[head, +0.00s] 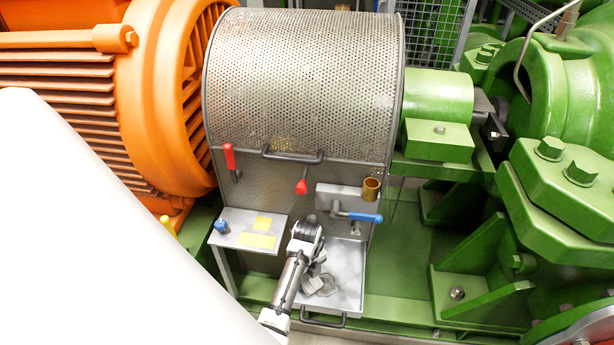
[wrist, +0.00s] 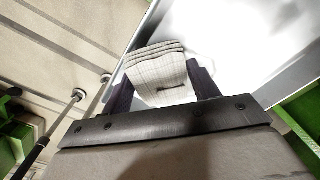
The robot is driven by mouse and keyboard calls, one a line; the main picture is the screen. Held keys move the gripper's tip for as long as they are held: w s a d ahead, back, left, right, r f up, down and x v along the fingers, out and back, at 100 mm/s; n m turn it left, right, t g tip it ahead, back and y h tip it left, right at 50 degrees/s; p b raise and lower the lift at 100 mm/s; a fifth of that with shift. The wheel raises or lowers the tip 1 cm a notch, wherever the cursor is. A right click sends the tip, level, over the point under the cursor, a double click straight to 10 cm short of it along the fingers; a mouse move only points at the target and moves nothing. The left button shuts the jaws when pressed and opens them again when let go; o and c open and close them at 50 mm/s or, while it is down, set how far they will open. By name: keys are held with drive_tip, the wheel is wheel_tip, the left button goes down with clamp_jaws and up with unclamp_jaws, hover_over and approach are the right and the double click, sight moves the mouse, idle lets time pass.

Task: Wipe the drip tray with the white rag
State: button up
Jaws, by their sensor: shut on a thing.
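The drip tray (head: 346,260) is a shallow light-metal pan with a dark handle at its front, low in front of the perforated guard. A grey, wet-looking patch (head: 329,285) shows on its floor. My gripper (head: 315,270) reaches over the left part of the tray and is shut on the white rag (head: 313,285). In the wrist view, the folded, ribbed rag (wrist: 158,70) sits between the two dark fingers of my gripper (wrist: 163,85), with the bright tray (wrist: 245,40) beyond. I cannot tell whether the rag touches the tray floor.
A small side shelf (head: 232,232) with yellow labels and a blue knob stands left of the tray. A blue-handled valve (head: 358,217) and a brass cup (head: 371,189) sit above it. Red levers (head: 229,157) are on the guard. Green machine framing (head: 400,265) lies right.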

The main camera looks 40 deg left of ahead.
drive_tip(key=shift+s+f, duration=0.15)
drive_tip(key=shift+f, duration=0.1)
